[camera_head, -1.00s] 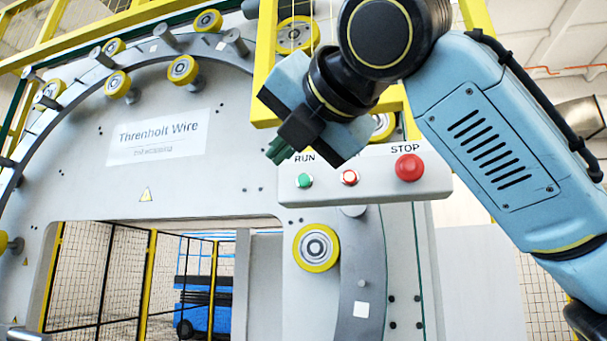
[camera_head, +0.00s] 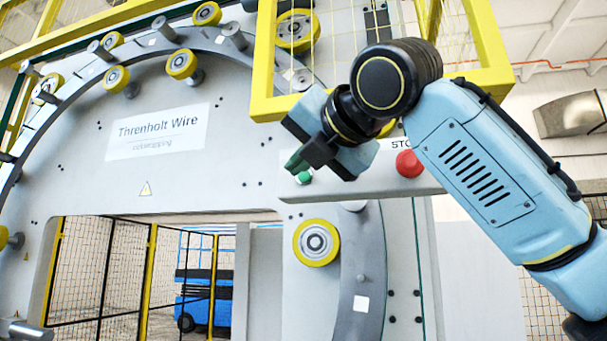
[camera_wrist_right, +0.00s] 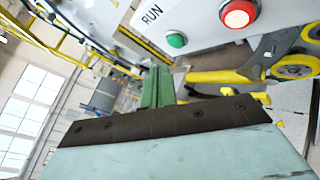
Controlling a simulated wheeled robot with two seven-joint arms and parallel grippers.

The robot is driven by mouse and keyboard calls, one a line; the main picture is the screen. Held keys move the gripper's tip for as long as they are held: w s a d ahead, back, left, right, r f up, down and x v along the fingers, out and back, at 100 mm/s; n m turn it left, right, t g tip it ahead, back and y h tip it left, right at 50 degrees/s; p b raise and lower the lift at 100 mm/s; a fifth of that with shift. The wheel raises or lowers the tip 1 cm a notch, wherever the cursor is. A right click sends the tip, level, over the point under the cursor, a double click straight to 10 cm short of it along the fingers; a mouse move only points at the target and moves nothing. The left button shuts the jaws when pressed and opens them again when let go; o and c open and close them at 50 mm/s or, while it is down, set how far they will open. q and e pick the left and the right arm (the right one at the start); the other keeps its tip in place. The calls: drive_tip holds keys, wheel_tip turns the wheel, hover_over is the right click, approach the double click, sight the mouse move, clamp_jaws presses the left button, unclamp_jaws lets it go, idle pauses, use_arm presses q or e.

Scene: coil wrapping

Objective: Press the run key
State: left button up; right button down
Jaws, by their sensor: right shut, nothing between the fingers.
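The run key is a green button (camera_head: 304,177) on the grey control panel (camera_head: 378,182); in the right wrist view it shows as a green button (camera_wrist_right: 177,40) beside the label RUN. My right gripper (camera_head: 293,164) is shut and empty, its green fingertips just above and left of the run key in the head view. In the right wrist view the fingers (camera_wrist_right: 158,87) point toward the panel, below and left of the key, and look apart from it. The red stop button (camera_head: 409,163) is right of my wrist. My left gripper is not in view.
A yellow guard frame (camera_head: 385,95) hangs behind my wrist. A yellow roller (camera_head: 316,242) is below the panel.

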sight(304, 176)
drive_tip(key=shift+w+d, duration=0.25)
drive_tip(key=shift+w, duration=0.55)
idle(1.5)
drive_tip(key=shift+w+d, duration=0.15)
drive_tip(key=shift+w, duration=0.25)
